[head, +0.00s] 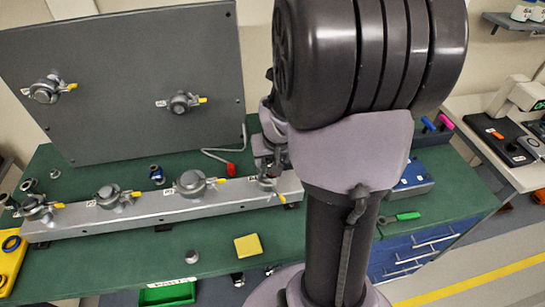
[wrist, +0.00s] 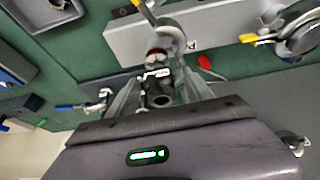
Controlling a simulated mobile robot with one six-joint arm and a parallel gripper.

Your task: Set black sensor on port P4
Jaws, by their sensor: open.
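My gripper (wrist: 158,92) is open, its two fingers spread on either side of a dark cylindrical part with a white label (wrist: 158,98), likely the black sensor; I cannot tell whether the fingers touch it. The part lies by a grey clamped port (wrist: 168,35) on the grey rail (wrist: 118,42); whether it is seated there is unclear. In the head view my arm hides most of this spot, and a port with a yellow lever (head: 268,183) shows below my gripper (head: 270,150). Port labels are too small to read, so I cannot pick out P4.
The rail (head: 150,216) carries several clamped ports, and a grey upright panel (head: 125,90) stands behind.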

